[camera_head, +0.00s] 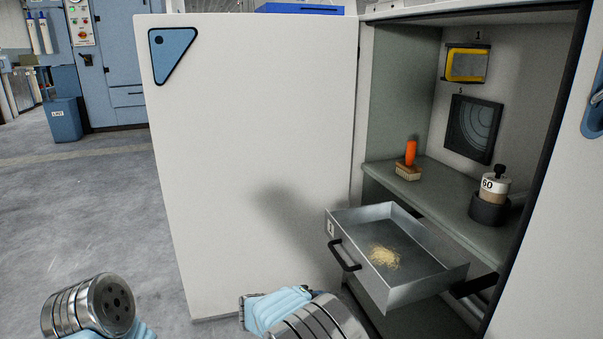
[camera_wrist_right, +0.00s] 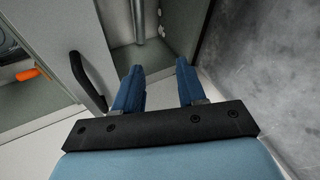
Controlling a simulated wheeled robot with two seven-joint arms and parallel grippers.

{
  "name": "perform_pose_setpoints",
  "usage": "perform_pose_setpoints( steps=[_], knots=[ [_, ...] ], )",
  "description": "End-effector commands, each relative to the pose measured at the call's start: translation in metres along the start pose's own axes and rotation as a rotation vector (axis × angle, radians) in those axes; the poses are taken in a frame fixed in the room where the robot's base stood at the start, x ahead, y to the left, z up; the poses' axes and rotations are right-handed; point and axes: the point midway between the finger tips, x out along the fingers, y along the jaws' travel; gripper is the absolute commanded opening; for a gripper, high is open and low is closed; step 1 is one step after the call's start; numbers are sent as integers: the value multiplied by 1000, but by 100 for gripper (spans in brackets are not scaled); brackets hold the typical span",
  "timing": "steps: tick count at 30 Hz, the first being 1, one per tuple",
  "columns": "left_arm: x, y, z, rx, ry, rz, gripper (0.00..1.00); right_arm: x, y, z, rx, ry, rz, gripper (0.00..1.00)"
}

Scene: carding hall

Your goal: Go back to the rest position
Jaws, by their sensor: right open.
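My right gripper (camera_wrist_right: 157,72) is open in the wrist view, with nothing between its two dark blue fingers. The black handle (camera_wrist_right: 90,77) of the drawer is left of the fingers, apart from them. In the head view the grey metal drawer (camera_head: 430,275) is pulled out of the cabinet, with a small pile of tan fibres (camera_head: 384,257) inside. My right arm's light blue end shows at the bottom, in front of the drawer; its fingertips cannot be made out there. Part of my left arm shows at bottom left, but its gripper does not.
The open white cabinet door (camera_head: 255,150) stands left of the drawer. An orange-handled brush (camera_head: 410,155) and a jar marked 60 (camera_head: 494,189) are on the shelf (camera_head: 435,190). A blue bin (camera_head: 64,121) stands far left. The grey floor (camera_head: 85,210) left of the door is clear.

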Motion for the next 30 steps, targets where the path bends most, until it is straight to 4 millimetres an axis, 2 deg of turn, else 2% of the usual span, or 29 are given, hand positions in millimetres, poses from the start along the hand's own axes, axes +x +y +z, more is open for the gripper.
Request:
perform_pose_setpoints(
  steps=[1,3,5,6,9,12,13,17,23,24,25,30],
  knots=[
    [0,0,0,0,0,0,43,27,-29,20,-28,-39,-116,40],
    [0,0,0,0,0,0,43,54,-77,52,-53,-80,-308,40],
    [0,0,0,0,0,0,43,69,-119,81,-55,-111,-484,40],
    [0,0,0,0,0,0,43,74,-147,102,-42,-130,-606,40],
    [0,0,0,0,0,0,43,68,-211,150,48,-163,-908,40],
    [0,0,0,0,0,0,43,46,-255,188,220,-184,-1162,40],
    [0,0,0,0,0,0,43,40,-263,196,277,-187,-1217,40],
    [0,0,0,0,0,0,43,18,-279,222,522,-204,-1357,40],
    [0,0,0,0,0,0,43,4,-277,260,861,-253,-1380,40],
    [-4,1,0,0,0,0,43,1,-272,268,909,-263,-1367,40],
    [-18,7,0,0,-1,0,43,-6,-258,265,895,-253,-1368,40],
    [-53,22,1,4,-2,1,43,-25,-227,266,885,-249,-1370,40]
  ],
)
